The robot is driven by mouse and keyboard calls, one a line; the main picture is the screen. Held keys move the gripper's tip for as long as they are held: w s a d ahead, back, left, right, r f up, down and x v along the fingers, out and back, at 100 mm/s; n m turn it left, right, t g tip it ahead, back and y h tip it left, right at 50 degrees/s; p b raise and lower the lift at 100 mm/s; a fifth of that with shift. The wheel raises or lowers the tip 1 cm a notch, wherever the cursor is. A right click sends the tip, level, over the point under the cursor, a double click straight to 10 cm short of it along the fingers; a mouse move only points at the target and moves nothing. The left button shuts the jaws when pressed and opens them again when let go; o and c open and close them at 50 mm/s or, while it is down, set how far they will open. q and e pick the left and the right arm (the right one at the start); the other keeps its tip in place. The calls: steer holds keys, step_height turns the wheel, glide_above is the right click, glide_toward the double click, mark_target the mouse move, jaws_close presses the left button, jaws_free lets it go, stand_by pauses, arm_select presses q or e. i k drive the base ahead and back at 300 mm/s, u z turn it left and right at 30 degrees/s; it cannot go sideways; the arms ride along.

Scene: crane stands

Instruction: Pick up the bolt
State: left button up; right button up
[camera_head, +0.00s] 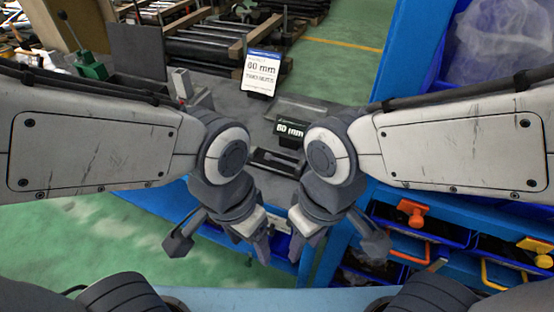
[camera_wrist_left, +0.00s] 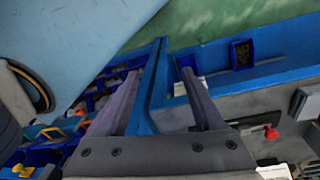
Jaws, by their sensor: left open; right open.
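A small grey bolt-like piece (camera_head: 282,157) seems to lie in a shallow dark tray (camera_head: 258,154) on the grey bench top, between my two wrists; it is too small to be sure of its shape. A black label reading 80 or 60 mm (camera_head: 290,129) stands just behind it. My left gripper (camera_head: 263,247) is low in front of the bench, open and empty. Its spread fingers also show in the left wrist view (camera_wrist_left: 160,74). My right gripper (camera_head: 295,247) hangs close beside it, open, with nothing visible between its fingers. Both are apart from the tray.
A white 60 mm card (camera_head: 261,72) stands farther back on the bench. A green-based lever tool (camera_head: 91,66) is at the left. Blue bins with orange and yellow handles (camera_head: 411,212) sit at the right. A blue upright (camera_head: 412,45) rises beside the bench.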

mark_target(268, 156)
steer(key=u, duration=2.2)
steer(key=i, duration=1.6)
steer(key=z, duration=2.5)
